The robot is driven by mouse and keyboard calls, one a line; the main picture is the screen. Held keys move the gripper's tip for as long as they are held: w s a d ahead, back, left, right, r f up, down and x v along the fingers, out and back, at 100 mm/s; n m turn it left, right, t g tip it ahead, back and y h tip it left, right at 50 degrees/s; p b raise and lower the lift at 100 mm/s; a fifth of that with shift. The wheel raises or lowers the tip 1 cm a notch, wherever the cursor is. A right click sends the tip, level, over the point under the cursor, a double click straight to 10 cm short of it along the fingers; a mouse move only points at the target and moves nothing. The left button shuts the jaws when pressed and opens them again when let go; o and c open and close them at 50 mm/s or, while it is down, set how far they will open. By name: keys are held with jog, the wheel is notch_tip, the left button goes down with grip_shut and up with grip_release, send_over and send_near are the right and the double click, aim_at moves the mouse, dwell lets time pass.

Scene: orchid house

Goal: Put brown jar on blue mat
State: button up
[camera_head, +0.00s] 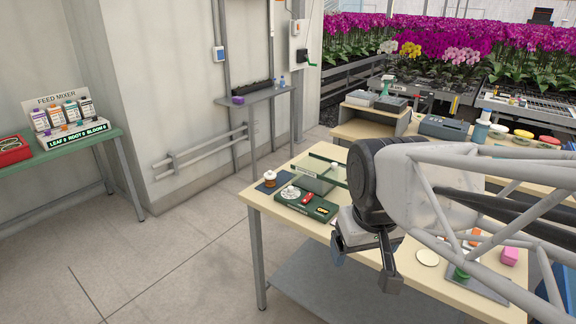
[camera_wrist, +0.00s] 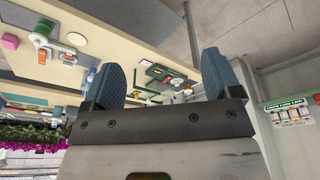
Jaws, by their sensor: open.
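A small brown-and-white jar-like thing (camera_head: 270,175) stands upright at the far left corner of the bench. It stands on a dark blue mat (camera_head: 261,187), whose edges show around its base. I take it for the brown jar; it is too small to be sure. My gripper (camera_head: 363,266) hangs over the front edge of the bench, right of and apart from the jar. Its two fingers are spread with nothing between them. The wrist view shows the open fingers (camera_wrist: 160,75), with the bench beyond them. The jar and mat are too small to make out surely there.
A green tray (camera_head: 291,203) with a red item lies right of the mat, near a glass-topped stand (camera_head: 322,171). A pale disc (camera_head: 428,258), a green knobbed thing (camera_head: 460,272) and a pink block (camera_head: 509,256) lie farther right. My arm hides part of the bench.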

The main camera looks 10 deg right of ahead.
jog(key=shift+m, duration=0.4)
jog(key=s, duration=0.1)
jog(key=s+f, duration=0.2)
jog(key=shift+s+d, duration=0.1)
jog(key=shift+s, duration=0.2)
